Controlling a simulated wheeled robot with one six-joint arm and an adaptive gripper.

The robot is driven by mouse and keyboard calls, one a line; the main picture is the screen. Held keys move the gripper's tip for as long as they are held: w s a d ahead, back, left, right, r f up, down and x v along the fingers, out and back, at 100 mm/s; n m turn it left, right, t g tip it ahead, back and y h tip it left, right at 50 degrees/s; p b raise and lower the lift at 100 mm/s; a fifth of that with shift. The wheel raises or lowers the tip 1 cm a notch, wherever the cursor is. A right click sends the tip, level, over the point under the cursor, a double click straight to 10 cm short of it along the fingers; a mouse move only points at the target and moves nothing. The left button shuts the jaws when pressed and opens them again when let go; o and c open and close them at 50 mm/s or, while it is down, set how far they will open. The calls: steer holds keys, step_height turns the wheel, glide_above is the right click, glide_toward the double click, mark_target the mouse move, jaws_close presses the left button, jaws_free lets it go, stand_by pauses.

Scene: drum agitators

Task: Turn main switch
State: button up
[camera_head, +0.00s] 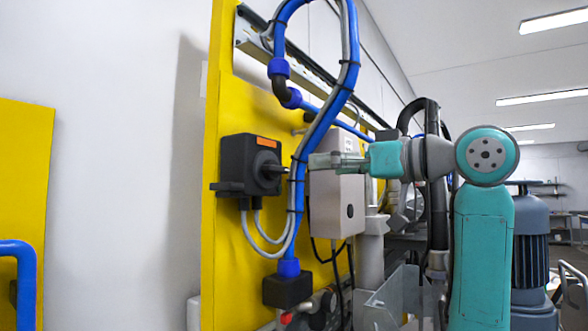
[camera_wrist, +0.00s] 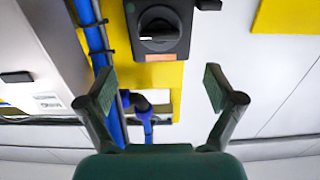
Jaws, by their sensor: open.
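The main switch is a black box (camera_head: 237,165) with an orange label, mounted on the yellow panel (camera_head: 225,100). Its dark rotary knob (camera_head: 270,169) sticks out toward my gripper (camera_head: 314,162). In the wrist view the knob (camera_wrist: 160,28) is near the top, on the black box (camera_wrist: 174,50), with its handle roughly crosswise. My gripper (camera_wrist: 158,88) is open and empty, its fingers spread wide. The knob lies above the gap between the fingertips in that view, apart from both fingers. The head view shows the fingertips right of the knob, partly behind the blue hose.
A blue hose (camera_head: 303,150) with a grey cable loops down between the switch and my gripper; it also shows left of the switch in the wrist view (camera_wrist: 97,42). A grey box (camera_head: 335,205) stands close to my gripper. White wall is at the left.

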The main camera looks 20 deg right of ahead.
mark_target(281, 167)
steer(key=x, duration=1)
steer(key=shift+w+a+r, duration=0.1)
steer(key=shift+w+a, duration=0.05)
steer(key=shift+w, duration=0.1)
steer(key=c, duration=1.1)
steer(key=shift+c, duration=0.2)
